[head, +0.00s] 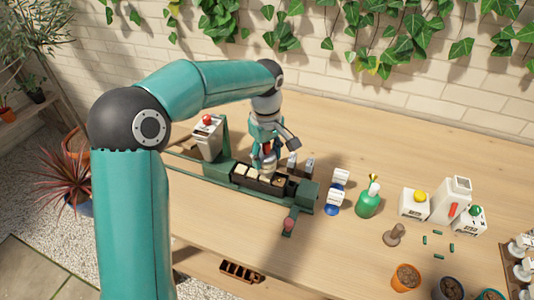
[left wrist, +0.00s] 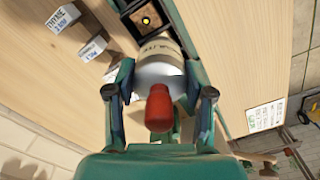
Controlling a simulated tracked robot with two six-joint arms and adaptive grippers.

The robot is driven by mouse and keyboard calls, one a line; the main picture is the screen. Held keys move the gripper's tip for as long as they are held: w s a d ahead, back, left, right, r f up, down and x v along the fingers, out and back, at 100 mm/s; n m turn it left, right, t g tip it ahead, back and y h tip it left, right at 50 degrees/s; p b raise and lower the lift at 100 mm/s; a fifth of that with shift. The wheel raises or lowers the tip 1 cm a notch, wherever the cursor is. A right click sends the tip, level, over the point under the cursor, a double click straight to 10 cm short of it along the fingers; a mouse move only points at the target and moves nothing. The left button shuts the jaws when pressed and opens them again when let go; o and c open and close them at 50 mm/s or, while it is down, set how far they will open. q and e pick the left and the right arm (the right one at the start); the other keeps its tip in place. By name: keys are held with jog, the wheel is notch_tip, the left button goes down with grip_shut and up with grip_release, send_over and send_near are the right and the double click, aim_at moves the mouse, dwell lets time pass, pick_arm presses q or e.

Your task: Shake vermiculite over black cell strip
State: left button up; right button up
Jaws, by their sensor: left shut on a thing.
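The black cell strip (head: 259,182) sits in a green rail-like fixture (head: 305,195) on the wooden table. Several of its cells look pale on top, and the right end looks darker. My left gripper (head: 266,152) is above the strip, pointing down, and is shut on a shaker jar. In the left wrist view the jar (left wrist: 158,72) is pale with a beige lettered label, partly readable, and a red knob (left wrist: 159,108) faces the camera. Its far end lies close to a dark cell (left wrist: 145,20) with a yellow spot. The gripper largely hides the jar in the head view. My right gripper is not in view.
A white box with a red ball (head: 207,137) stands at the fixture's left. Small label blocks (head: 307,165) stand behind the strip. A green spray bottle (head: 369,201), white containers (head: 450,200) and pots (head: 406,277) stand to the right. The table behind is clear.

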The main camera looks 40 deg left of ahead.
pick_arm(q)
jog(key=shift+r, duration=0.1)
jog(key=shift+w+d, duration=0.1)
jog(key=shift+d, duration=0.4)
jog(key=shift+s+a, duration=0.25)
jog(key=shift+a, duration=0.85)
jog(key=shift+w+d, duration=0.25)
jog(key=shift+d, duration=0.9)
jog(key=shift+s+a+p, duration=0.25)
jog(key=shift+a+p, duration=0.05)
jog(key=shift+a, duration=0.85)
jog(key=shift+w+d, duration=0.25)
jog(key=shift+d, duration=0.95)
jog(key=shift+a, duration=0.1)
